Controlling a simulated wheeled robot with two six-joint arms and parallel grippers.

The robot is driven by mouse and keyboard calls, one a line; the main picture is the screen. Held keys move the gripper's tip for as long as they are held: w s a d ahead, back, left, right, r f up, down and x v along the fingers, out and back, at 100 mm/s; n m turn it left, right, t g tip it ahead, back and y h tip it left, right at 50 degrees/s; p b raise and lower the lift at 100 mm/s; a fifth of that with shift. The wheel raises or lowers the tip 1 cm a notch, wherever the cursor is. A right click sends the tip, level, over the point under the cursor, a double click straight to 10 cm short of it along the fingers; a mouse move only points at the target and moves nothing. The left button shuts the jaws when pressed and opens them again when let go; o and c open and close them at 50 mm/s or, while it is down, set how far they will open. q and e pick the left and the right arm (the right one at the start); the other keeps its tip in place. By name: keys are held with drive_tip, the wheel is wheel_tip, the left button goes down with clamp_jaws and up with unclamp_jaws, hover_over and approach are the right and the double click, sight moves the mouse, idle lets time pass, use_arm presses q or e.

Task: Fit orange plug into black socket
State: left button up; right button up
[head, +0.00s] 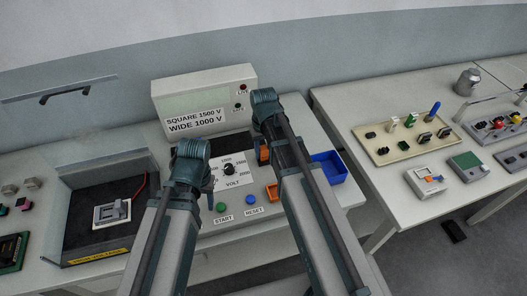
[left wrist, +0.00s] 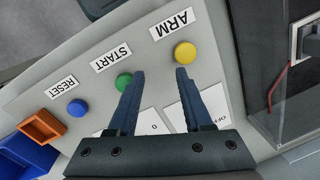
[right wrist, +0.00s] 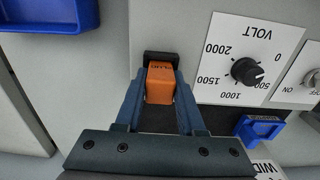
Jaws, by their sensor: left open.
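The orange plug (right wrist: 160,84), a block with dark lettering on its end, sits between the fingertips of my right gripper (right wrist: 160,80) in the right wrist view. Both fingers appear to press on its sides. The black socket (right wrist: 160,57) shows right beside the plug's far end; the plug overlaps it, and I cannot tell how deep it sits. In the head view a bit of the plug (head: 264,154) shows beside my right arm. My left gripper (left wrist: 158,74) is open and empty above the panel, with its fingertips near the green and yellow buttons.
The panel has a volt dial (right wrist: 247,71), a green START button (left wrist: 124,81), a blue RESET button (left wrist: 77,109) and a yellow ARM button (left wrist: 185,52). An orange tray (left wrist: 40,127) and a blue bin (head: 328,168) stand near the right edge. A clear-walled black box (head: 100,205) stands left.

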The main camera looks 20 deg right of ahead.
sight(264, 148)
drive_tip(key=o, duration=0.4)
use_arm(q)
drive_tip(key=shift+r, duration=0.1)
use_arm(e)
wheel_tip(264, 148, up, 12)
drive_tip(key=p, duration=1.3)
use_arm(q)
wheel_tip(264, 148, up, 12)
drive_tip(key=shift+b, duration=0.35)
use_arm(e)
drive_tip(key=s+a+n+h, duration=0.1)
drive_tip(key=s+a+n, duration=0.2)
drive_tip(key=s+a, duration=0.7)
drive_tip(key=s, duration=0.4)
drive_tip(key=shift+s+a+r, duration=0.15)
drive_tip(key=shift+a+r, duration=0.1)
use_arm(q)
wheel_tip(264, 148, down, 6)
drive_tip(key=b, duration=0.6)
drive_tip(key=shift+f, duration=0.2)
use_arm(e)
wheel_tip(264, 148, down, 7)
drive_tip(key=shift+r, duration=0.2)
